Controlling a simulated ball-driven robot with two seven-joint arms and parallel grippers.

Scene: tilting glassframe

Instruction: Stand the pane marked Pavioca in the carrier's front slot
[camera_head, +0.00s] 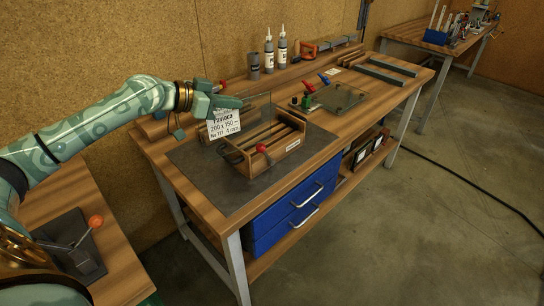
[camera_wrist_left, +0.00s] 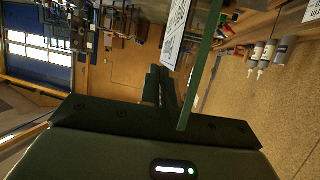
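The pane marked Pavioca is clear glass with a white label (camera_head: 223,123) on its face. It stands roughly upright above the left part of the carrier; its lower edge is hard to make out. My left gripper (camera_head: 226,101) is shut on the pane near its top. In the left wrist view the pane's green edge (camera_wrist_left: 203,65) runs past the dark fingers (camera_wrist_left: 160,88), with part of the label beside it. The wooden carrier (camera_head: 291,153) has several slots, a small front label and a red knob (camera_head: 261,148). Whether the pane touches it cannot be told. My right gripper is out of view.
The carrier rests on a dark mat (camera_head: 215,185) on the wooden bench. Bottles (camera_head: 268,54) stand at the back wall. The mat's front part is clear; blue drawers (camera_head: 295,215) lie below.

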